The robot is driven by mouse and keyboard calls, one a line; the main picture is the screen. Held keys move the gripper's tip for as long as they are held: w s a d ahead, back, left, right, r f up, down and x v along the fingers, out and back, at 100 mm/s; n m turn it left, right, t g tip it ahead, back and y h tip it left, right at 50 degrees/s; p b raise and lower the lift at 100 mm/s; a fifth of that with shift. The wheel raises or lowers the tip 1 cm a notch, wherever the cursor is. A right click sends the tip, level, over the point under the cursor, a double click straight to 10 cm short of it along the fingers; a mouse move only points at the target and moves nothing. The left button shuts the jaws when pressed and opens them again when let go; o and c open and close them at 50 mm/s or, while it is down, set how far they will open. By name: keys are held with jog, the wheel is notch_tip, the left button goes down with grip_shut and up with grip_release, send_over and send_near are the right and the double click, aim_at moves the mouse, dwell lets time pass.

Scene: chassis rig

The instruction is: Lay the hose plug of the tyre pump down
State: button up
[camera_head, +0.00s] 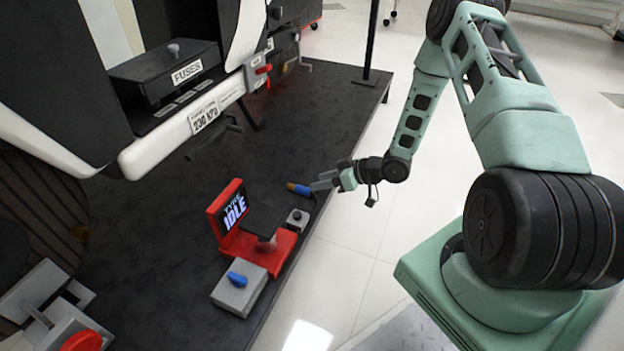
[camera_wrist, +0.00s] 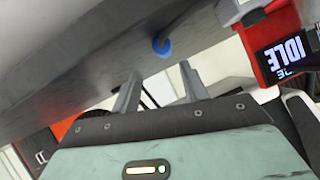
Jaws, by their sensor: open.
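The hose plug (camera_head: 299,189), blue with a brass-coloured tip, lies on the dark platform near its right edge. In the wrist view its blue end (camera_wrist: 161,46) shows just beyond my fingertips, against the grey surface. My gripper (camera_head: 318,185) is open, low at the platform's edge, with its fingers pointing at the plug. In the wrist view the two fingers (camera_wrist: 158,86) are spread with nothing between them. The red tyre pump (camera_head: 270,245) stands nearer the camera, its screen reading "TYRE IDLE"; it also shows in the wrist view (camera_wrist: 262,72).
A grey box with a blue knob (camera_head: 239,288) stands in front of the pump, and a small grey knob box (camera_head: 297,219) beside it. The chassis with a fuse box (camera_head: 165,68) overhangs at left. A black post (camera_head: 371,40) stands behind. Bare platform (camera_head: 310,120) lies behind the plug.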

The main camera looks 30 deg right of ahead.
jog(key=p+v, duration=0.3)
jog(key=v, duration=0.4)
jog(key=w+a+r+n+g+h, duration=0.1)
jog(key=w+a+r+g+h, duration=0.2)
jog(key=w+a+r, duration=0.35)
jog(key=s+a+r+g+h, duration=0.25)
jog(key=s+a+r, duration=0.25)
jog(key=a+r, duration=0.5)
jog(key=s+a+r+g, duration=0.1)
jog(key=s+a+r, duration=0.2)
jog(key=s, duration=0.5)
jog(key=s+a+r+n+g+h, duration=0.1)
jog(key=s+a+r, duration=0.3)
jog(key=s, duration=0.4)
jog(key=s+a+r+g+h, duration=0.1)
jog(key=s+a+r, duration=0.3)
jog(key=s, duration=0.5)
jog(key=shift+r+n, duration=0.15)
jog(key=shift+n, duration=0.15)
jog(key=shift+a+g, duration=0.1)
jog(key=shift+g, duration=0.15)
notch_tip(320, 180, up, 48)
jog(key=p, duration=4.8)
jog(key=shift+r, duration=0.15)
